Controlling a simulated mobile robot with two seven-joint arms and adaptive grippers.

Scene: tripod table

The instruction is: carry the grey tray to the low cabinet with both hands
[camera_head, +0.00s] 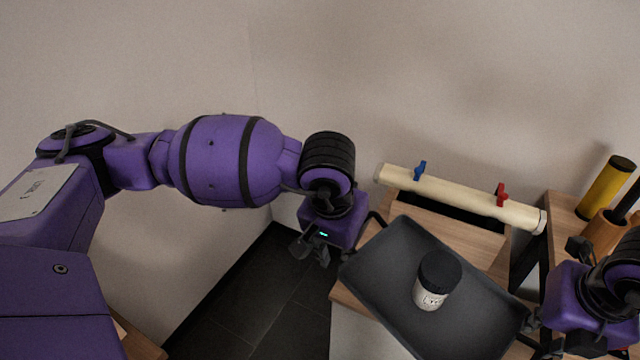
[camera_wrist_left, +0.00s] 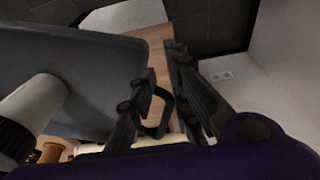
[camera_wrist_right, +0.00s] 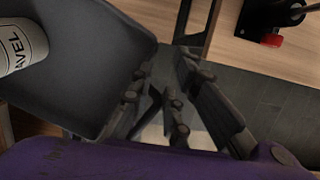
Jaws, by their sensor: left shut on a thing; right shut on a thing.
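The grey tray (camera_head: 385,262) is at the lower right in the head view, with a white jar with a black lid (camera_head: 437,282) standing on it. My left gripper (camera_head: 345,240) is shut on the handle at the tray's left end; the left wrist view shows that handle (camera_wrist_left: 163,112) between the fingers. My right gripper (camera_head: 540,335) is shut on the handle at the right end, partly cut off by the frame. A wood-topped piece with a pale front (camera_head: 355,325) shows below the tray; I cannot tell whether it is the low cabinet or whether the tray touches it.
A cream pipe with a blue and a red valve (camera_head: 455,195) lies just behind the tray. A yellow cylinder (camera_head: 605,188) and an orange-brown holder (camera_head: 605,232) stand on a wooden top at the right. Dark floor (camera_head: 265,290) is open to the left, below the wall.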

